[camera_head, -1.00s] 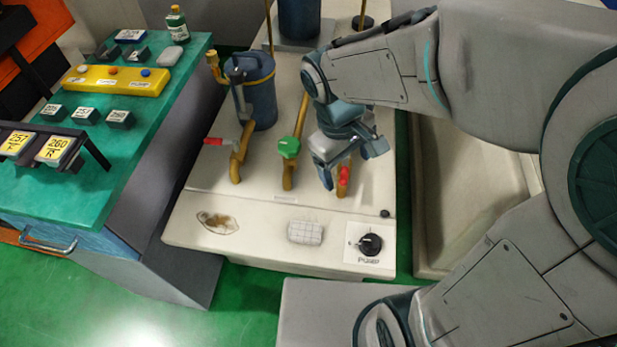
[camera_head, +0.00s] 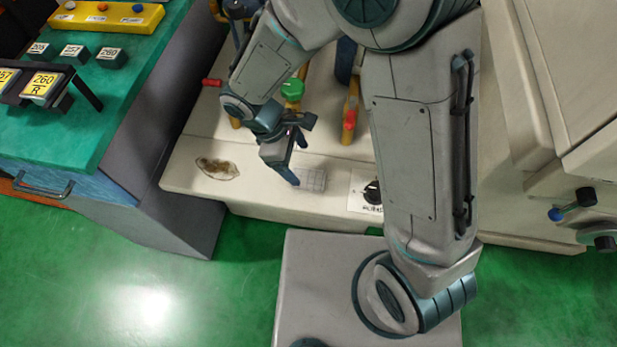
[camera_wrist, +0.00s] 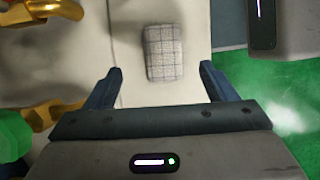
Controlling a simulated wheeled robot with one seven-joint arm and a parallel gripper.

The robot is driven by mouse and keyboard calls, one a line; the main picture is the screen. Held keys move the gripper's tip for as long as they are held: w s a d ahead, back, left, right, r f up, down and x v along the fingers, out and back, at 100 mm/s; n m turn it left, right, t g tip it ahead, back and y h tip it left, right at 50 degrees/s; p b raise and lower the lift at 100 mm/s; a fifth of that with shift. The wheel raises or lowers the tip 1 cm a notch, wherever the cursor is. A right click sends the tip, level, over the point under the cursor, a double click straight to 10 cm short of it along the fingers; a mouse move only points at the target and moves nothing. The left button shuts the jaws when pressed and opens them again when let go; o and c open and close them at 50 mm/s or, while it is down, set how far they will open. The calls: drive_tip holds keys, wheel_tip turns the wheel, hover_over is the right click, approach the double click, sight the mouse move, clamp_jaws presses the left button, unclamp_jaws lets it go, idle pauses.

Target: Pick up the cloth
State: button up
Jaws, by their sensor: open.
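The cloth (camera_head: 313,179) is a small pale rectangle with a grey check pattern, lying flat on the cream housing near its front edge. In the wrist view the cloth (camera_wrist: 163,50) lies beyond and between my fingertips. My gripper (camera_head: 296,160) points down over the housing beside the cloth, and one finger overlaps its left edge in the head view. In the wrist view my gripper (camera_wrist: 161,70) has its two fingers wide apart with nothing between them. I cannot tell exactly how high the fingertips are above the surface.
A brown-stained patch (camera_head: 217,168) lies left of the cloth on the housing (camera_head: 185,180). A black pump knob (camera_head: 372,192) is to the right. Yellow pipes with a green handle (camera_head: 292,90) and a red one (camera_head: 349,121) stand behind. A green-topped bench (camera_head: 120,75) is at left.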

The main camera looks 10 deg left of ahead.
sight(308, 177)
drive_tip(key=x, duration=0.6)
drive_tip(key=shift+s+f, duration=0.2)
drive_tip(key=shift+f, duration=0.05)
drive_tip(key=shift+c, duration=0.4)
drive_tip(key=c, duration=1)
